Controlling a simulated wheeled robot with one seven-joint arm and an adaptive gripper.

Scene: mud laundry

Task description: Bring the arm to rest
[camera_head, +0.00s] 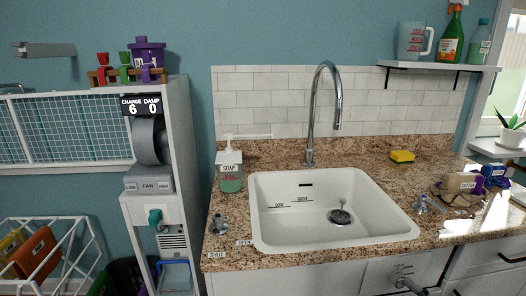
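My gripper and arm do not show in the head view, so I cannot tell the gripper's state or whether it holds anything. The view is filled by a granite counter (355,158) with a white sink (262,213) set into it. The sink holds no visible water, and a dark round drain fitting (340,216) shows on its floor. A tall chrome faucet (312,110) arches up behind the sink.
A soap dispenser (230,172) stands left of the sink. A shelving unit with a fan box (148,180) stands left. A wall shelf (440,66) holds a jug and bottles.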

